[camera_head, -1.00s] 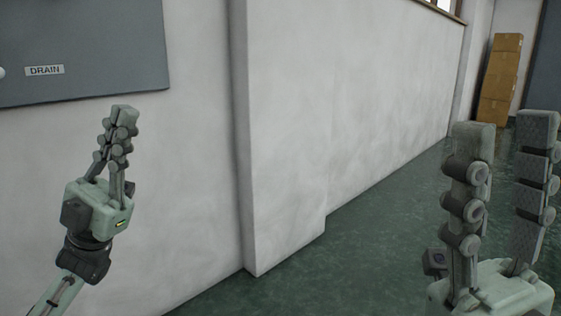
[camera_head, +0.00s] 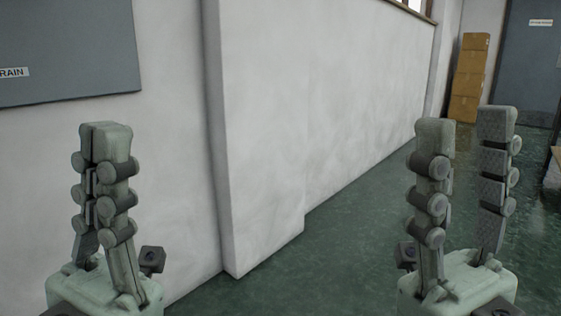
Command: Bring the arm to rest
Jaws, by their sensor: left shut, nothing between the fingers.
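My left gripper (camera_head: 106,132) stands upright at the lower left of the head view. Its fingertips are together and nothing shows between them. My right gripper (camera_head: 466,130) stands upright at the lower right. Its two fingers are spread apart, with an empty gap between them through which the floor shows. Neither gripper touches anything in view. Most of both arms is out of the picture.
A white wall (camera_head: 360,95) with a protruding pillar (camera_head: 262,150) runs along the left. A grey panel (camera_head: 75,50) with a partly cut-off label hangs on it. Stacked cardboard boxes (camera_head: 468,80) and a grey door (camera_head: 527,65) stand at the back. The green floor (camera_head: 345,255) is open.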

